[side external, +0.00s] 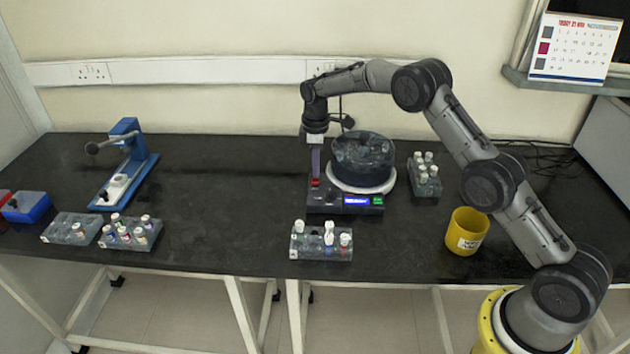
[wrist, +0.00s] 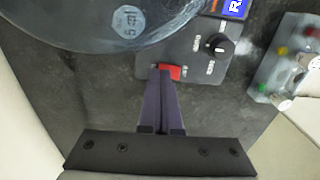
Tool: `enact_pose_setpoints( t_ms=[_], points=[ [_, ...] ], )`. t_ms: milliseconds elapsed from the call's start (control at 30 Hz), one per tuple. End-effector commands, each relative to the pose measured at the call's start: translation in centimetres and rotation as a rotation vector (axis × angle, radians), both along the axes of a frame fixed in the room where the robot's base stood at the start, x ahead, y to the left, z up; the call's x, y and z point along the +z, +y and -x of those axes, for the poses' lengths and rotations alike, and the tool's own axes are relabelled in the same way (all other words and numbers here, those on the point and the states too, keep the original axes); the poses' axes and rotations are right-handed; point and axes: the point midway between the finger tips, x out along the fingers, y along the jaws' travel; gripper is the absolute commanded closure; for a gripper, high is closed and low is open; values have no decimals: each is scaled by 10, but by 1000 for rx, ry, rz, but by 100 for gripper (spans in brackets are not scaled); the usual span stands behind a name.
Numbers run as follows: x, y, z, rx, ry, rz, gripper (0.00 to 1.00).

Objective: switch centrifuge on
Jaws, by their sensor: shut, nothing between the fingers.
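The centrifuge stands on the dark bench, with a smoky see-through drum (side external: 362,158) on a white ring and a dark base with a lit blue display (side external: 357,201). A small red switch (side external: 315,183) sits at the base's left side. It also shows in the wrist view (wrist: 174,72). My gripper (side external: 315,176) points down just above the switch, fingers shut and empty. In the wrist view the fingertips (wrist: 162,73) overlap the switch's left part; I cannot tell whether they touch it. A black knob (wrist: 219,45) is beside the switch.
A tube rack (side external: 322,246) stands in front of the centrifuge and another (side external: 425,181) to its right. A yellow container (side external: 466,232) stands at the right. A blue device (side external: 125,165) and more tube racks (side external: 130,232) are at the left. The bench between is clear.

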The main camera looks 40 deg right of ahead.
Motion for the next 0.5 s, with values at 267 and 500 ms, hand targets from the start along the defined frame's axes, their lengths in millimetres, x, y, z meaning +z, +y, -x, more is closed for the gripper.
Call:
enact_pose_setpoints(
  t_ms=[267,500],
  points=[
    [22,0,-1,0,-4,1,100],
    [39,0,-1,0,-5,1,100]
  ],
)
